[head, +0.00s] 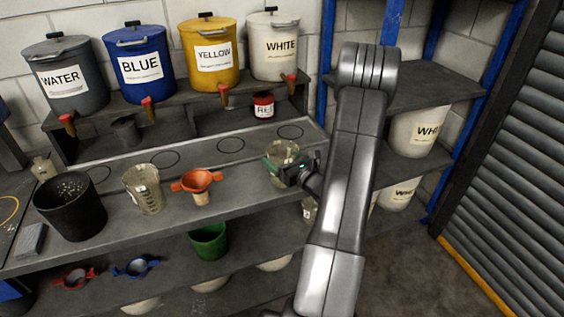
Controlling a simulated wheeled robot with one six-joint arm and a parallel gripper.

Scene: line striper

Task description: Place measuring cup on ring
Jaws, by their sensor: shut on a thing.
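My gripper (275,167) is at the right part of the bench and is shut on a clear measuring cup (283,151). The cup looks upright. It is just in front of the rightmost dark ring (290,132) on the bench's back strip. I cannot tell whether the cup's base touches the bench; the gripper hides its lower part. Other rings lie in a row to the left: one ring (231,145), another ring (164,158) and a ring at the left (98,174). A second clear measuring cup (147,190) stands on the bench at centre left.
Labelled dispensers with red taps, including WHITE (274,47) and YELLOW (211,58), stand on the shelf behind. A small red-labelled jar (263,105) sits below. An orange funnel (197,182) and a black bucket (70,207) stand on the bench. Blue-posted shelving (436,100) is at right.

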